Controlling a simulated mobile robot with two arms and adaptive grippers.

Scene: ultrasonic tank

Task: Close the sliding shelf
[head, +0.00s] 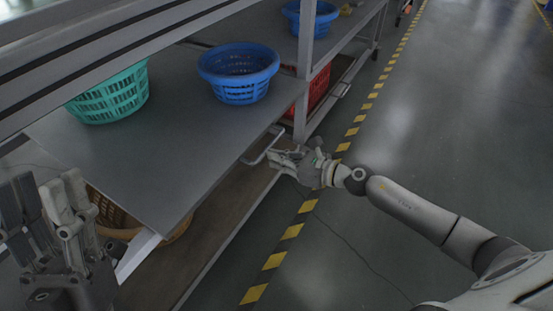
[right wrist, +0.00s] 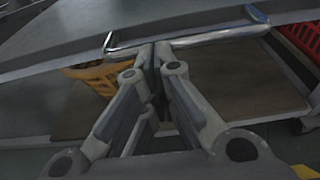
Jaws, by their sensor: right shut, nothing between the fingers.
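The sliding shelf (head: 165,165) is a flat grey panel in the rack in the head view. A bent metal handle (head: 250,160) is on its aisle-side edge. The handle also shows across the top of the right wrist view (right wrist: 225,37). My right gripper (head: 276,160) is shut and empty, with its fingertips at the handle. In the right wrist view its fingertips (right wrist: 154,50) meet just below the handle bar; I cannot tell whether they touch it. My left gripper (head: 40,190) is at the lower left with its fingers apart, empty.
A green basket (head: 112,98) and a blue basket (head: 238,88) stand on grey shelving. A yellow basket (head: 115,228) sits below the panel. A red crate (head: 319,88) is behind the post (head: 303,75). The floor (head: 440,110) right of the striped line is clear.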

